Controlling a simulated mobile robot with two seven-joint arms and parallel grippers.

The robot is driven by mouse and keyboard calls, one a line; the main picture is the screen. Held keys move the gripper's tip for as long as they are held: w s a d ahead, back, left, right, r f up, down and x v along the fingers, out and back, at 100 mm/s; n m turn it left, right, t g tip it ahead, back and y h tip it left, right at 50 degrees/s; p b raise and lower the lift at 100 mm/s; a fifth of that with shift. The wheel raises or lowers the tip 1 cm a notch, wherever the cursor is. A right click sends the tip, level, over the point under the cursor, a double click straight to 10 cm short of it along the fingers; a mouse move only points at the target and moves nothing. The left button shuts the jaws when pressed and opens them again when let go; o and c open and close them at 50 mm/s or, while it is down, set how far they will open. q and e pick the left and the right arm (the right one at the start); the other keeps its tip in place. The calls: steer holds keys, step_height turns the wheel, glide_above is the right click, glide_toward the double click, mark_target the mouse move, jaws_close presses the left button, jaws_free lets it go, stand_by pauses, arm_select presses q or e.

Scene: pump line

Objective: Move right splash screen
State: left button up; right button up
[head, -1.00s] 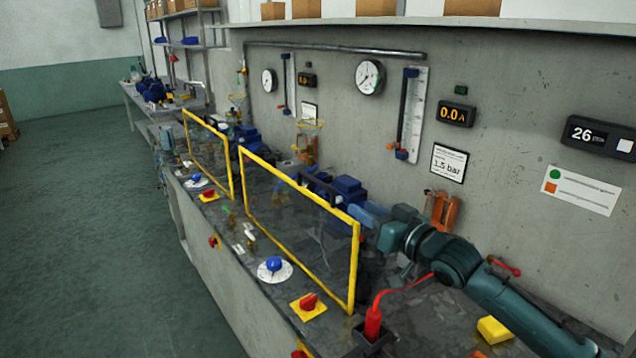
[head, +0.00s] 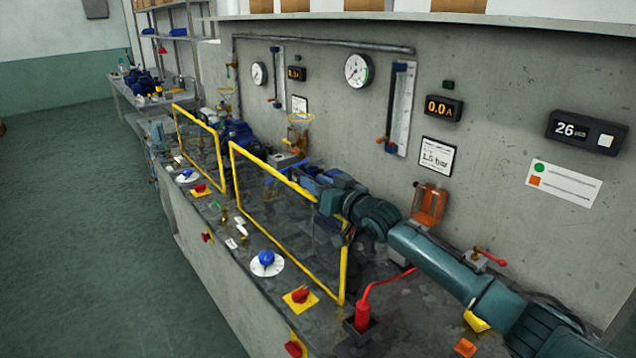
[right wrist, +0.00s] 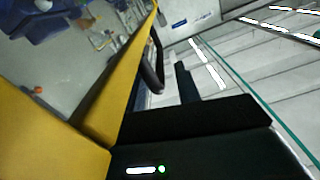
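The right splash screen (head: 343,278) is a clear panel in a yellow frame, standing upright along the bench front. My right gripper (head: 332,198) is at its upper right corner in the head view, partly hidden by the frame and my own wrist. In the right wrist view, the screen's yellow frame (right wrist: 50,130) is very close on the left, with a dark curved handle (right wrist: 154,68) on it. A dark finger of my right gripper (right wrist: 186,82) shows beside the handle, apart from it in the picture. The other finger is not clear. My left gripper is out of view.
A second yellow-framed screen (head: 177,125) stands farther left. A red knob (head: 300,294) and a blue knob (head: 266,258) sit in front of the right screen. A red bottle with a tube (head: 362,315) stands by its right post. Blue pumps (head: 236,133) are behind the screens.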

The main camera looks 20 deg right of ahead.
jaws_close()
stand_by(0.3)
stand_by(0.3)
